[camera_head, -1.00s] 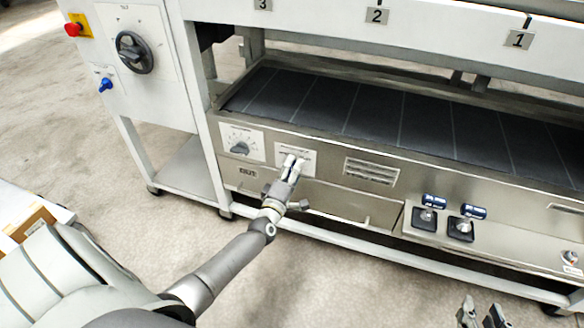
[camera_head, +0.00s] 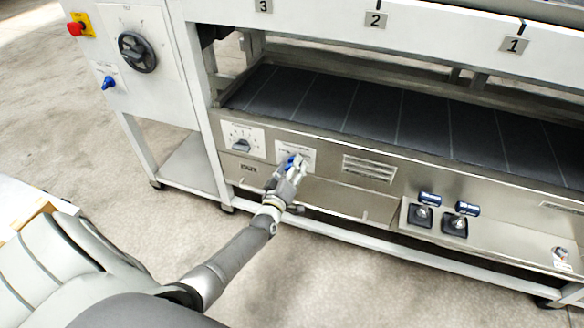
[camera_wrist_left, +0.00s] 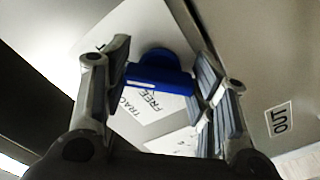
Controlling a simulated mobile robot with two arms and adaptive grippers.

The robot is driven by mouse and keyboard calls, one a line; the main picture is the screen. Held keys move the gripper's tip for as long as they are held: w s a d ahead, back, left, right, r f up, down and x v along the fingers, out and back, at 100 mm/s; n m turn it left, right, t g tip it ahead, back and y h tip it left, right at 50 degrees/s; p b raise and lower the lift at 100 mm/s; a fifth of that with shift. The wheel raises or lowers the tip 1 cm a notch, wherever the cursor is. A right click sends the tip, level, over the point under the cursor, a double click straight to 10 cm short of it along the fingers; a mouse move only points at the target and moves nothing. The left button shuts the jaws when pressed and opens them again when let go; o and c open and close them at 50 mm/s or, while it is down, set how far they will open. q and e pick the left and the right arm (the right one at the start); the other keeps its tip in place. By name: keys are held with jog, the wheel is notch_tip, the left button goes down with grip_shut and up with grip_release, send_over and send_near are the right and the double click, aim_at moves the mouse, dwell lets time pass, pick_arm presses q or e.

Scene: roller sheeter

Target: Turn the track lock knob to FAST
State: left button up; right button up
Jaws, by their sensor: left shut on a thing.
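The blue track lock knob (camera_wrist_left: 160,75) sits on a white label plate (camera_wrist_left: 140,35) and is between the two fingers of my left gripper (camera_wrist_left: 160,88). The gripper is shut on it. Below the knob in the wrist view, the plate's print reads "TRAC…" and "FREE"; the rest is hidden by the fingers or cut off. In the head view, only a bit of the blue knob (camera_head: 289,162) shows beside my left gripper (camera_head: 297,166) at the machine's steel front panel. The word FAST is not readable. My right gripper is not in view.
A grey dial (camera_head: 242,146) is left of the knob on the same panel. Two blue-topped levers (camera_head: 424,198) stand on a ledge to the right. A red stop button (camera_head: 76,28), a black handwheel (camera_head: 137,52) and another blue knob (camera_head: 107,82) are at upper left.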

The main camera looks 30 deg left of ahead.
pick_arm(q)
jog(key=shift+f, duration=0.1)
dwell(0.3)
jog(key=o, duration=1)
jog(key=shift+o, duration=0.2)
jog(key=shift+s, duration=0.1)
jog(key=v, duration=1.2)
